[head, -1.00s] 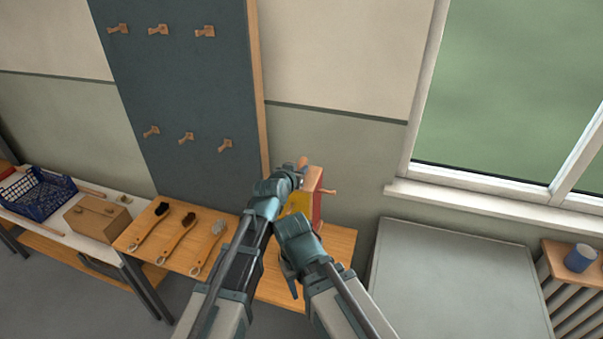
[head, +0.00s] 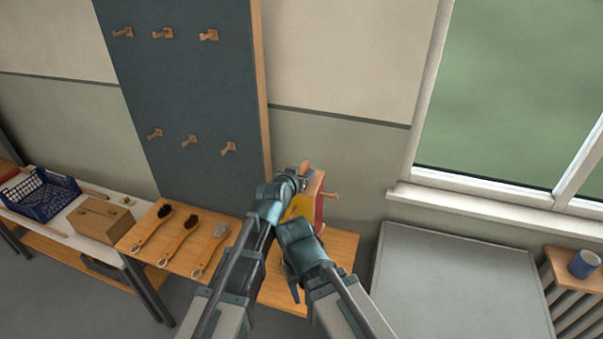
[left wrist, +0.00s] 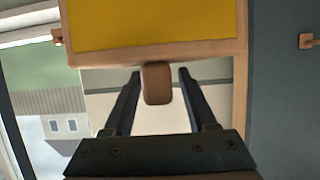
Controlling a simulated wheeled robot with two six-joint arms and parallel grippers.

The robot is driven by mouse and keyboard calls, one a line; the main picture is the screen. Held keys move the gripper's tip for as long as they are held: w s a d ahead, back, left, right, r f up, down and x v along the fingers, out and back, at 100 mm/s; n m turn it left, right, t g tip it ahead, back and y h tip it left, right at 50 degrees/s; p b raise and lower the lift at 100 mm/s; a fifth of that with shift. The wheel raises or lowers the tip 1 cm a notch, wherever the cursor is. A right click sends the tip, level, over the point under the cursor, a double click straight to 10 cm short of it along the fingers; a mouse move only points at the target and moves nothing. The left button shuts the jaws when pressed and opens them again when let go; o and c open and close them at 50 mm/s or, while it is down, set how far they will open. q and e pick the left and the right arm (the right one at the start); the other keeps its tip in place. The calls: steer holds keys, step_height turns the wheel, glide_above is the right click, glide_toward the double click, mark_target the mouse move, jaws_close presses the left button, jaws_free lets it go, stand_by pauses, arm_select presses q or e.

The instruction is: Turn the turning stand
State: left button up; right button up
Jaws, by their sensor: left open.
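The turning stand (head: 319,206) stands on the wooden bench, with a red face and a yellow face showing and wooden handles sticking out. My left gripper (head: 300,176) is at its upper handle, and the arm hides much of the stand. In the left wrist view the yellow panel (left wrist: 150,22) has a wooden frame, and a brown handle (left wrist: 157,84) hangs below it. The handle is between the open fingers of my left gripper (left wrist: 158,88), with a gap on both sides. My right arm is in front of the stand; its fingers cannot be made out.
Several brushes (head: 180,242) lie on the wooden bench (head: 277,290) left of the stand. A wooden box (head: 100,220) and a blue crate (head: 40,195) are further left. A dark pegboard (head: 185,95) is behind. A grey-topped surface (head: 455,285) and a blue cup (head: 583,264) are at right.

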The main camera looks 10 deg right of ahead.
arm_select(q)
steer(key=p+v, duration=0.5)
steer(key=v, duration=0.8)
steer(key=shift+s+a, duration=0.2)
steer(key=shift+s, duration=0.1)
steer(key=s+a+f+n+g+y, duration=0.25)
steer(key=s+a+f+g, duration=0.4)
steer(key=a, duration=0.35)
steer(key=s+a+f+n+g+y, duration=0.25)
steer(key=s+a+f+g, duration=0.35)
steer(key=a, duration=0.4)
steer(key=s+d+f+m+b, duration=0.2)
steer(key=d+f+b, duration=0.3)
steer(key=f+b, duration=0.4)
steer(key=s+d+f+m+y+b, duration=0.1)
steer(key=s+d+f+m+b, duration=0.1)
steer(key=s+d+f+b, duration=0.3)
step_height(320, 180, down, 5)
steer(key=d+b, duration=0.1)
steer(key=b, duration=0.3)
steer(key=shift+y, duration=0.3)
